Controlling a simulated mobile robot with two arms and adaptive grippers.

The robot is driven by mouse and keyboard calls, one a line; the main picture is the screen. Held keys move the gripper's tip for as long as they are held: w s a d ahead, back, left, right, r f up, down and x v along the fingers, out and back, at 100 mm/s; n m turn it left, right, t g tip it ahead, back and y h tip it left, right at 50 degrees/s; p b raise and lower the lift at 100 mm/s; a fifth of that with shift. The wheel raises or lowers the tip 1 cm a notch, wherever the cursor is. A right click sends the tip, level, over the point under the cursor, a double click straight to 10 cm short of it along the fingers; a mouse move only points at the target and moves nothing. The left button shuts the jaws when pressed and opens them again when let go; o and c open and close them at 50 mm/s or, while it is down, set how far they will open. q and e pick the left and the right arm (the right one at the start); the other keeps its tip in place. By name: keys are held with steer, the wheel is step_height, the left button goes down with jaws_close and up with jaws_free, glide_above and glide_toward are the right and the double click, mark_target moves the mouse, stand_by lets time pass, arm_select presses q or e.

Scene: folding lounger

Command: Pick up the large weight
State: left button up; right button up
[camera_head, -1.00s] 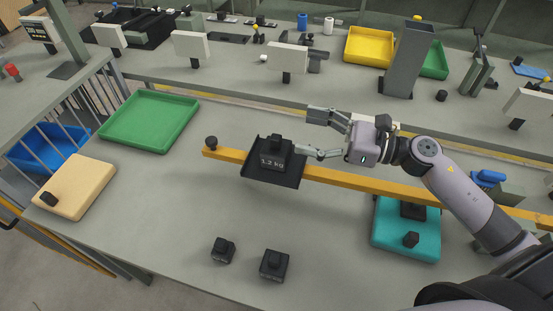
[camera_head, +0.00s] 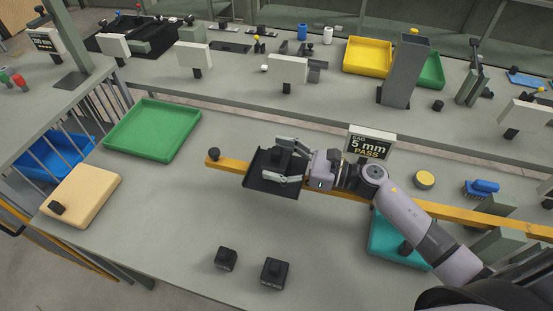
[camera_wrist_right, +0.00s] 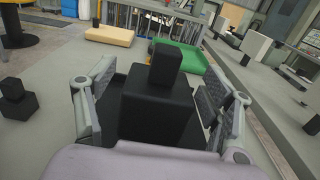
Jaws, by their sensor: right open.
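The large weight (camera_head: 279,162) is a black block with a knob on top, standing on the black tray (camera_head: 258,180) on the yellow beam. In the right wrist view the large weight (camera_wrist_right: 158,105) stands upright between the fingers of my right gripper (camera_wrist_right: 160,108). My right gripper (camera_head: 287,163) is open, with one finger on each side of the weight; gaps show between the fingers and its sides. In the head view the fingers partly cover the weight. My left gripper is not in view.
Two smaller black weights (camera_head: 226,258) (camera_head: 274,273) stand on the front of the bench. A green tray (camera_head: 154,130) lies to the left, and a tan block (camera_head: 82,195) lies at the left edge. A "5 mm PASS" sign (camera_head: 370,144) stands behind my right arm.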

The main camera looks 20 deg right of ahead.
steer(key=shift+w+a, duration=0.1)
steer(key=shift+a, duration=0.05)
steer(key=shift+c, duration=0.4)
jaws_close()
stand_by(0.5)
steer(key=shift+w+r, duration=0.1)
steer(key=shift+r, duration=0.1)
